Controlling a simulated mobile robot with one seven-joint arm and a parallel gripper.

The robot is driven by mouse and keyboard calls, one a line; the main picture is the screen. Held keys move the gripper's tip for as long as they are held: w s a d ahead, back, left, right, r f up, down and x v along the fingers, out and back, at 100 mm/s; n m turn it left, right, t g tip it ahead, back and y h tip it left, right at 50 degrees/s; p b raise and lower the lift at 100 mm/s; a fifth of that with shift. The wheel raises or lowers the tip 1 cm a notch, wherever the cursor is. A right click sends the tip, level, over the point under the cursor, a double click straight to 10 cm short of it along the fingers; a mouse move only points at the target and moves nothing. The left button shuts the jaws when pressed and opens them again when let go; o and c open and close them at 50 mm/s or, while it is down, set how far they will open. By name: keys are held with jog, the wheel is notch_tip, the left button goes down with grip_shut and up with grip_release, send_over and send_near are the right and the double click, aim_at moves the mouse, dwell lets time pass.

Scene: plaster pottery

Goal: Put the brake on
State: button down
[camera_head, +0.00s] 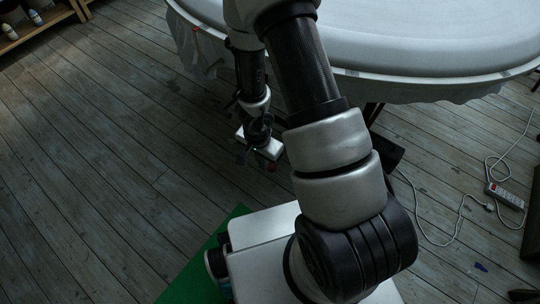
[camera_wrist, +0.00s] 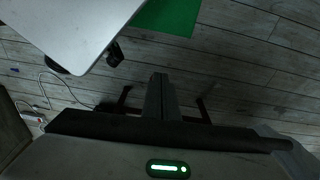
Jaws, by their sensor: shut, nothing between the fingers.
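My gripper (camera_wrist: 159,80) is shut and empty in the wrist view, its two fingers pressed together over the dark plank floor. In the head view my gripper (camera_head: 245,157) hangs low, left of the big arm links, near the rim of the round white-covered table (camera_head: 440,48). I cannot make out a brake or its lever in either view. In the wrist view a dark wheel-like part (camera_wrist: 115,54) shows under the edge of a white slab at upper left; I cannot tell whether it carries a brake. Nothing is seen touching the fingers.
A green mat (camera_head: 178,290) lies at lower left; it also shows in the wrist view (camera_wrist: 170,17). A power strip (camera_head: 505,195) and its white cable lie on the floor at right. A wooden shelf (camera_head: 38,22) with bottles stands at top left. The left floor is clear.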

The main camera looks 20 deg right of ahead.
jog(key=shift+r, duration=0.1)
notch_tip(320, 180, up, 17)
jog(key=s+a+p, duration=0.1)
jog(key=p, duration=1.4)
jog(key=shift+a+p, duration=0.2)
jog(key=shift+p, duration=0.2)
jog(key=shift+r, duration=0.15)
